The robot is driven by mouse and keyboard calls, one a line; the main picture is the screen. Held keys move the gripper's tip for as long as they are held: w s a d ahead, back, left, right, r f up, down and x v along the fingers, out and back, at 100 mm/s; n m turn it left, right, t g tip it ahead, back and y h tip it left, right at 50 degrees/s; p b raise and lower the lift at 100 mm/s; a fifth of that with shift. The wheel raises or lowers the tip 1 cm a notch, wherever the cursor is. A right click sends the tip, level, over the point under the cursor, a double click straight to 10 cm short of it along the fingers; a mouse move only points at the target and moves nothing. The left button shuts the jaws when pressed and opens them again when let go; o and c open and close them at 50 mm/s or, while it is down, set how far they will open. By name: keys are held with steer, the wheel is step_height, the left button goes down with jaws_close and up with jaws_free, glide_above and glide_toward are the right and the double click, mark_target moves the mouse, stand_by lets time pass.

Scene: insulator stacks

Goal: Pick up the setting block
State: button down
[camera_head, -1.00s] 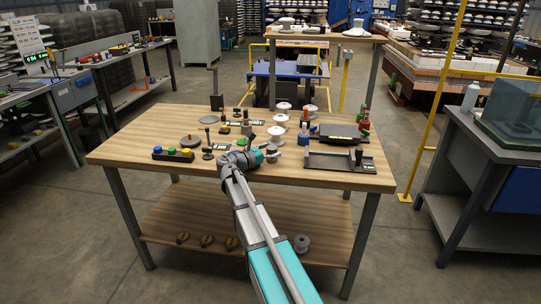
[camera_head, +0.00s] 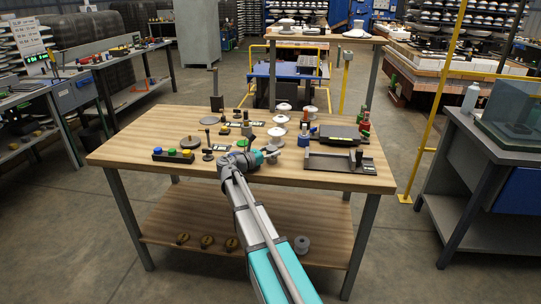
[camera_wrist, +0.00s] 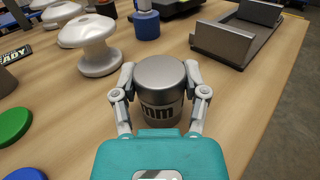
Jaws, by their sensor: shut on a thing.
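The setting block (camera_wrist: 160,88) shows in the wrist view as a short, upright grey metal cylinder with dark "mm" lettering on its side. My gripper (camera_wrist: 160,100) has one finger on each side of it, closed against its wall. In the head view my gripper (camera_head: 270,153) is low over the near middle of the wooden table (camera_head: 225,172). I cannot make out the block clearly there. I cannot tell whether its base touches the table.
White insulators (camera_wrist: 97,50) stand just beyond the block to the left. A blue-based item (camera_wrist: 146,25) stands behind it. A dark open tray (camera_wrist: 228,42) lies to the right. A green disc (camera_wrist: 14,125) is at the left. The tabletop right of the block is bare.

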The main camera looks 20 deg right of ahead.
steer(key=shift+r, duration=0.15)
step_height(320, 180, up, 3)
steer(key=p, duration=0.3)
steer(key=s+a+r+p, duration=0.9)
steer(key=a+p, duration=0.1)
steer(key=shift+s+r, duration=0.4)
